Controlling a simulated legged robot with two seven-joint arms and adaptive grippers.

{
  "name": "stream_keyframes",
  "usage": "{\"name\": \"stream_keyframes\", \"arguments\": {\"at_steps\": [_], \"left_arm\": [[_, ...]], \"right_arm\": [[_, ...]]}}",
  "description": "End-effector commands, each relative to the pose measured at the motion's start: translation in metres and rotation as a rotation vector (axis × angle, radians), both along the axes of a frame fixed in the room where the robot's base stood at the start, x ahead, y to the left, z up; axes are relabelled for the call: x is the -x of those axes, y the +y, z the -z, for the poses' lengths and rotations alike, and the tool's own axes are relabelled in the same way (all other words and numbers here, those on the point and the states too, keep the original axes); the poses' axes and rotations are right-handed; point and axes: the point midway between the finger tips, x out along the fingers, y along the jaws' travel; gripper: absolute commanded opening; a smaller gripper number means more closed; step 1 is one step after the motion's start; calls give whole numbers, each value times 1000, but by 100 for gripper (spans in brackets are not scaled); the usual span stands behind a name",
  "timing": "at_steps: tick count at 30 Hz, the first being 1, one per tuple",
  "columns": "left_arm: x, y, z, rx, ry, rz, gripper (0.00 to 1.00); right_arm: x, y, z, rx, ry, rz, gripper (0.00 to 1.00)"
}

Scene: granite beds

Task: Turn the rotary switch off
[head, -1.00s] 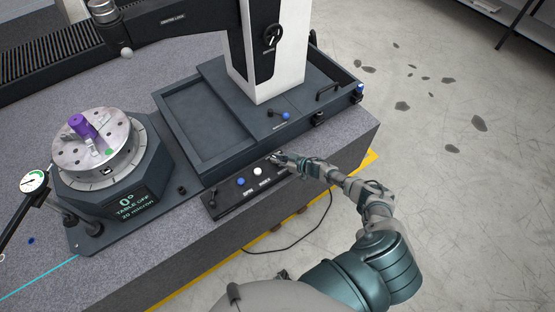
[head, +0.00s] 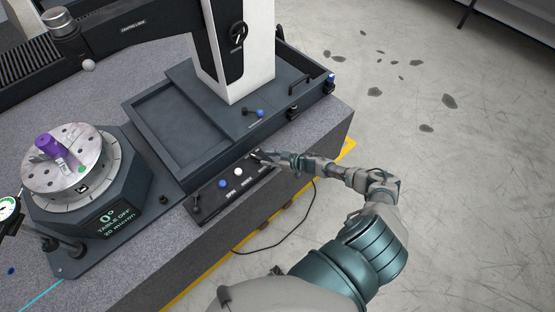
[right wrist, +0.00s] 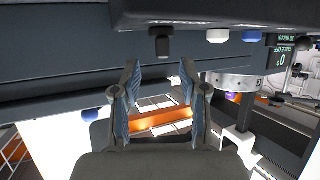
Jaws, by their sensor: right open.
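The control panel (head: 212,203) is a dark strip on the front of the granite bed. It carries a blue button (head: 222,184), a white button (head: 238,171) and a small dark knob at its left end. My right gripper (head: 262,157) is at the panel's right end and largely covers what is there. In the right wrist view, which is upside down, a black knob (right wrist: 162,42), apparently the rotary switch, is just ahead of the two open fingers (right wrist: 160,76), roughly centred between them. The fingers look apart from it. My left gripper is not in view.
A rotary table (head: 65,165) with a purple part (head: 48,146) stands at the left; its display reads "0° TABLE OFF". A white column (head: 246,50) rises behind the panel. A black cable (head: 300,232) hangs to the floor. Floor at the right is open.

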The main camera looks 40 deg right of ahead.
Motion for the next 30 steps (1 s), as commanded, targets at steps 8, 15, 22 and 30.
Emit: {"name": "stream_keyframes", "arguments": {"at_steps": [8, 15, 22, 30], "left_arm": [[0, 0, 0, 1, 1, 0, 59], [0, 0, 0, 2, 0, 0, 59], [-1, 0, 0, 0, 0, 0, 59], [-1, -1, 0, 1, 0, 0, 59]], "right_arm": [[39, -22, -17, -2, 3, 0, 43], [46, -25, -21, -1, 1, -1, 43], [45, -25, -21, -1, 0, 0, 43], [47, -25, -13, 4, 6, 13, 43]]}}
